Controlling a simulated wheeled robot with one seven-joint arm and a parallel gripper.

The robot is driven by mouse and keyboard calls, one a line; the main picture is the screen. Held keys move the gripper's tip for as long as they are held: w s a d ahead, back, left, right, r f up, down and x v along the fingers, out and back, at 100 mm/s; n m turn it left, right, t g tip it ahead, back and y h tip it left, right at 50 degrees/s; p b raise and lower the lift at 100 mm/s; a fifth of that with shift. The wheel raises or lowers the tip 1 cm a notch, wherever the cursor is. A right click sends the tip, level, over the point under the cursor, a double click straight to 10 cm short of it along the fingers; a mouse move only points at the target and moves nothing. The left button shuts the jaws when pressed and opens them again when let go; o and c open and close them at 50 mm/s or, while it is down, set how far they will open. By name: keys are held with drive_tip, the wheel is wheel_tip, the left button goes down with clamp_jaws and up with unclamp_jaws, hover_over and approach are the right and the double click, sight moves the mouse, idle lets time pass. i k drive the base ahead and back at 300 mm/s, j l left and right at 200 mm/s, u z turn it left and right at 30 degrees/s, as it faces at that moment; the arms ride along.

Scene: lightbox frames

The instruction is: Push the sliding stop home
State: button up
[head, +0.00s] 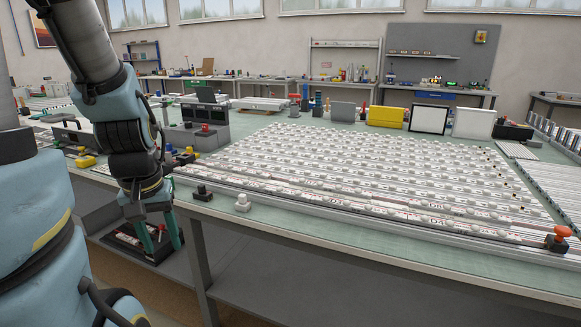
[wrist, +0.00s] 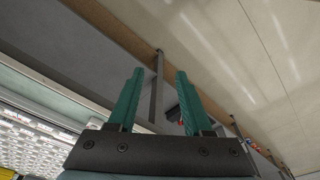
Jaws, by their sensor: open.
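A black block with an orange-red knob (head: 558,238) sits at the front right corner of the table, at the end of the front rail; it may be the sliding stop, but I cannot be sure. A black knobbed piece (head: 202,193) and a white knobbed piece (head: 242,203) stand near the table's front left edge. My gripper (head: 162,246) hangs at the left, in front of the table edge and far from the orange-knobbed block. Its green fingers point down. In the wrist view my gripper (wrist: 160,72) is open with nothing between the fingers.
A large panel of rows of white labelled strips (head: 350,170) covers much of the table (head: 400,255). A yellow box (head: 386,116) and a framed white panel (head: 430,119) stand behind it. A dark tray (head: 140,245) lies low beneath my gripper.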

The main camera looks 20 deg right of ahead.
sight(557, 242)
drive_tip(key=k+l, duration=0.2)
drive_tip(key=l, duration=0.2)
drive_tip(key=k+l, duration=0.15)
drive_tip(key=l, duration=0.2)
drive_tip(key=k+l, duration=0.2)
drive_tip(key=l, duration=0.2)
drive_tip(key=k+l, duration=0.15)
drive_tip(key=l, duration=0.2)
drive_tip(key=k+l, duration=0.2)
drive_tip(key=l, duration=0.2)
